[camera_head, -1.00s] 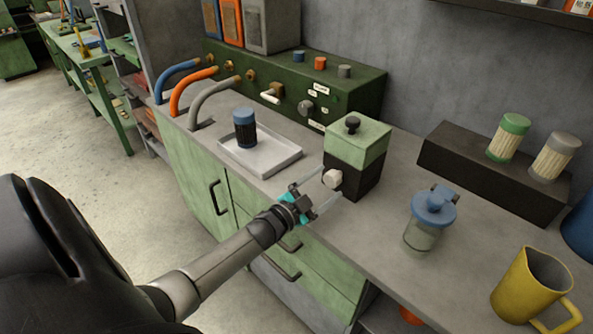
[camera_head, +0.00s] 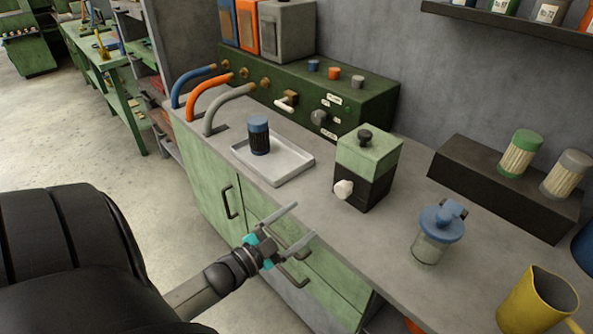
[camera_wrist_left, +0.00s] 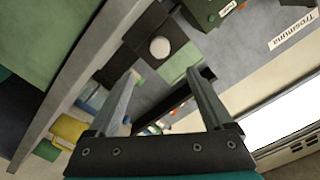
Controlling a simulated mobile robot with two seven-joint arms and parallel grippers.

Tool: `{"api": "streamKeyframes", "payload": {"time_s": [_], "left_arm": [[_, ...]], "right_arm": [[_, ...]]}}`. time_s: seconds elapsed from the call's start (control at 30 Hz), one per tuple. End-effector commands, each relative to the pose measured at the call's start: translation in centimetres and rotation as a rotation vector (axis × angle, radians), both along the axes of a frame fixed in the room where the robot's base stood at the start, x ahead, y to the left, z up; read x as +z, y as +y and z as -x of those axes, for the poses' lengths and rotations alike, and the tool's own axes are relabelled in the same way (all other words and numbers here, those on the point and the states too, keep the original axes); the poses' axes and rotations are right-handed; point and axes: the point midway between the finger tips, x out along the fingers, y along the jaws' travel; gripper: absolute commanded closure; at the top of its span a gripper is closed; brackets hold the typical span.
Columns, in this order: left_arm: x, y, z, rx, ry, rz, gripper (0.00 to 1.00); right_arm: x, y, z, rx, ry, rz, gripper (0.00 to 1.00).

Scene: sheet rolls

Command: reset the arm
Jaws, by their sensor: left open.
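My left gripper (camera_head: 296,224) is open and empty in the head view. It hangs in front of the green cabinet's drawers, apart from the counter. Its two grey fingers (camera_wrist_left: 165,100) stand wide apart in the left wrist view with nothing between them. Beyond them the wrist view shows a green and black box with a white knob (camera_wrist_left: 159,47). In the head view that box (camera_head: 369,152) stands on the counter, its white knob facing the cabinet front. My right gripper is in neither view.
On the grey counter (camera_head: 330,222) are a white tray (camera_head: 290,172) with a dark blue-capped jar (camera_head: 259,137), a blue-lidded glass jar (camera_head: 437,232) and a yellow jug (camera_head: 536,305). A dark riser (camera_head: 490,185) holds two ribbed jars. The counter edge lies close to my left gripper.

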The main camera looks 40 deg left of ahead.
Motion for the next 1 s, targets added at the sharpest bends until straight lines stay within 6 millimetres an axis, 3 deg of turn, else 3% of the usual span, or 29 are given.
{"api": "streamKeyframes", "payload": {"time_s": [0.47,0.57,0.67,0.77,0.87,1.0], "left_arm": [[0.0,0.0,0.0,0.0,0.0,0.0,0.16],[-0.8,0.0,0.1,0.008,0.02,0.008,0.16],[-4.0,0.0,0.9,0.041,0.105,0.042,0.16],[-9.8,-0.4,2.7,0.096,0.261,0.102,0.16],[-16.7,-1.7,6.0,0.16,0.461,0.17,0.16],[-25.1,-4.6,12.1,0.24,0.744,0.25,0.16]], "right_arm": [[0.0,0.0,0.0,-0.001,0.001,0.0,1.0],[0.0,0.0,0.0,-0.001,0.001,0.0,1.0],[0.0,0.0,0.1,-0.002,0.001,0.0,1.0],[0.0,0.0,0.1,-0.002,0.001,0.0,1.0],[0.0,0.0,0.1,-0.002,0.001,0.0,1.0],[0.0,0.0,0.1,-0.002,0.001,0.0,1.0]]}}
